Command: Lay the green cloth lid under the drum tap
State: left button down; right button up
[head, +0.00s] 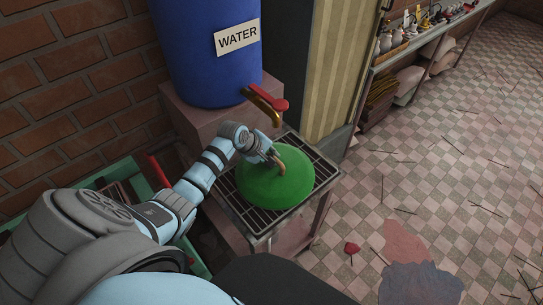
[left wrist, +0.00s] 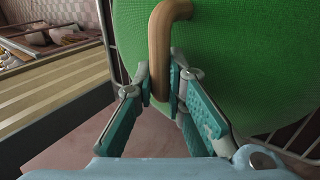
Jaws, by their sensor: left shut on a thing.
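The green cloth lid (head: 275,180) is a round dome with a tan looped handle, and it sits over the metal grate (head: 240,216) below the drum tap (head: 262,106). My left gripper (head: 279,163) is at the lid's handle. In the left wrist view, the fingers of my left gripper (left wrist: 162,88) close around the tan handle (left wrist: 160,50), with the green lid (left wrist: 225,60) behind it. I cannot tell whether the lid's far edge rests fully on the grate. My right gripper is in neither view.
The blue drum labelled WATER (head: 205,50) stands on a pinkish block (head: 188,112) behind the grate. A striped panel (head: 340,60) stands to the right of the drum. A shelf with small pots (head: 425,35) is at the back right. Scattered sticks lie on the open tiled floor.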

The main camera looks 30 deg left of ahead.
pick_arm(q)
jog(key=c, duration=1.6)
grip_release()
jog(key=shift+c, duration=0.2)
jog(key=shift+r, duration=0.1)
jog(key=shift+s+a+r, duration=0.1)
jog(key=shift+s+r, duration=0.1)
jog(key=shift+r, duration=0.1)
jog(key=p+v, duration=0.3)
jog(key=v, duration=0.8)
jog(key=shift+r, duration=0.1)
